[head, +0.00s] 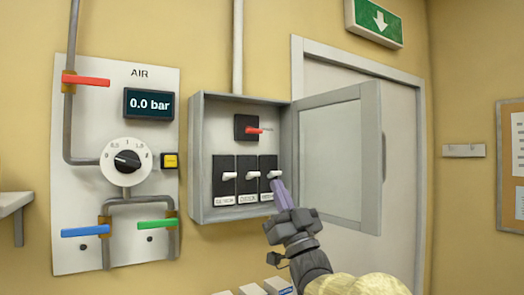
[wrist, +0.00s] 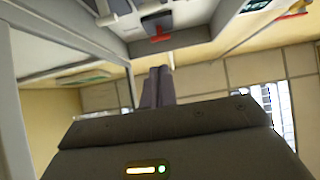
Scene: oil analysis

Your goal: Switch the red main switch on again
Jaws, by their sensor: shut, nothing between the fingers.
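The red main switch (head: 254,130) sits on a dark square plate in the upper part of the open grey switch box (head: 196,165). Its red handle points to the right. It also shows in the wrist view (wrist: 160,38), beyond the fingertips. My gripper (head: 277,184) is shut and empty, with its two fingers together. In the head view its tips overlap the lower right of the box, just below the rightmost white toggle (head: 274,174). Whether they touch it I cannot tell. In the wrist view the fingers (wrist: 158,82) point up toward the box.
Three black breakers with white toggles stand in a row below the main switch. The box door (head: 340,155) is swung open to the right. An air panel (head: 75,200) with coloured levers, a dial and a display reading 0.0 bar is on the left.

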